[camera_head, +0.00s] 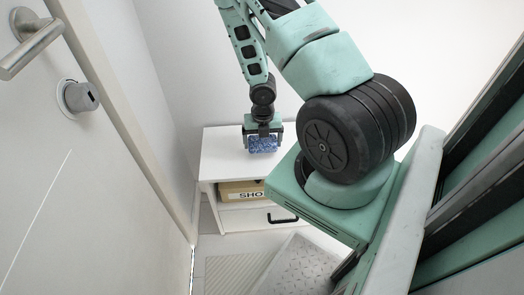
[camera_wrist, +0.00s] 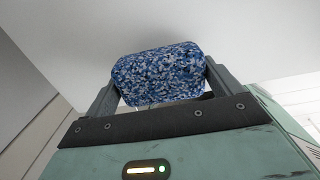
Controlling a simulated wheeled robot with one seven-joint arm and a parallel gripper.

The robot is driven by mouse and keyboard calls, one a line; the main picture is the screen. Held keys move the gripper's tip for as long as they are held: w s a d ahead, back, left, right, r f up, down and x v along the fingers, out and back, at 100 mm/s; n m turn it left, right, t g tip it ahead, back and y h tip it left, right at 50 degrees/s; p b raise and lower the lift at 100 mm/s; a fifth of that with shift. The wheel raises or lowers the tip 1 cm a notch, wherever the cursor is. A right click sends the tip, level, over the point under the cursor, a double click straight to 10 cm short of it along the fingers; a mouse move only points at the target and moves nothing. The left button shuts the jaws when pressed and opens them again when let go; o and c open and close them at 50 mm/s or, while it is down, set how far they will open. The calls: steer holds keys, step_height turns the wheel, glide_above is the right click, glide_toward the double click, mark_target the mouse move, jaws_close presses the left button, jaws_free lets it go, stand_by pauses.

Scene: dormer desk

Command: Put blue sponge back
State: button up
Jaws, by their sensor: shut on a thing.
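The blue sponge (camera_head: 262,144) is speckled blue and white. In the head view it sits between the fingers of my gripper (camera_head: 262,136), over the white cabinet top (camera_head: 222,158). In the wrist view the sponge (camera_wrist: 158,74) fills the space between the two dark fingers of my gripper (camera_wrist: 160,80), which are shut on it at either side. I cannot tell whether the sponge touches the cabinet top or is held just above it.
Below the top, an open shelf holds a box (camera_head: 240,192) lettered "SHO". Under it is a drawer with a black handle (camera_head: 282,217). A white door (camera_head: 40,150) with a metal lever handle (camera_head: 30,45) stands at left. The cabinet top's left part is bare.

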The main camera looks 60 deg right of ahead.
mark_target(262, 148)
steer(key=shift+f+b, duration=0.5)
steer(key=shift+f, duration=1.35)
steer(key=shift+c, duration=0.3)
steer(key=o, duration=0.7)
step_height(262, 148, up, 12)
steer(key=p, duration=0.5)
steer(key=shift+a+r, duration=0.1)
